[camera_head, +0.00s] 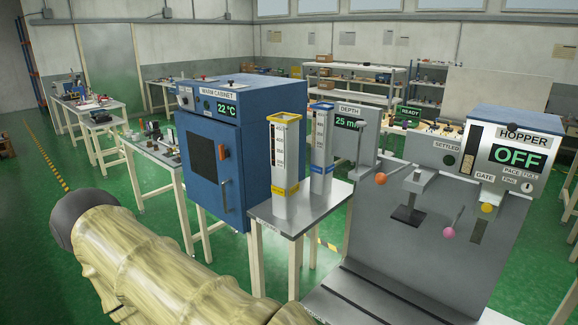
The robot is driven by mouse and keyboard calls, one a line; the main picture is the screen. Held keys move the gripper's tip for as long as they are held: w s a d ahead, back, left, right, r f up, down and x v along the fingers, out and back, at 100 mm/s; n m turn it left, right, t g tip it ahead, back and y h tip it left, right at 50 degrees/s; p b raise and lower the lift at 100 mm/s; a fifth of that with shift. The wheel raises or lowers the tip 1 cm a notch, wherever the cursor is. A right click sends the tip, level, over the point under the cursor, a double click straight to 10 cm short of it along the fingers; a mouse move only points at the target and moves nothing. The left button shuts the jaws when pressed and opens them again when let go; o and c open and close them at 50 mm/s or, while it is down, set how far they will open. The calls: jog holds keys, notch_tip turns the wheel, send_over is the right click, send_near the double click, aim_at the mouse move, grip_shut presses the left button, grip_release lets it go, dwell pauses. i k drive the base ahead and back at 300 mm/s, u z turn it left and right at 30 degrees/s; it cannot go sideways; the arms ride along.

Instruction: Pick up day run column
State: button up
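Two tall clear square columns with scale marks stand upright side by side on a small grey stand (338,196). The nearer, left one is the yellow-trimmed column (286,155), with a yellow top rim and a yellow band near its base. The other, behind it and to the right, is the blue-trimmed column (321,150), with a blue rim and band. The band lettering is too small to read, so I cannot tell which is the day run column. My gripper is not in view, and nothing is seen touching either column.
A blue warm cabinet (213,170) reading 22 °C stands left of the columns, its door shut. A depth display (347,123) is just behind them. At right is a hopper unit (510,150) showing OFF, with ball-ended levers over a grey bench (420,255).

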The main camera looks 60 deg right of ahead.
aim_at(284, 126)
jog(key=z, duration=0.6)
jog(key=i, duration=1.1)
jog(key=z, duration=1.05)
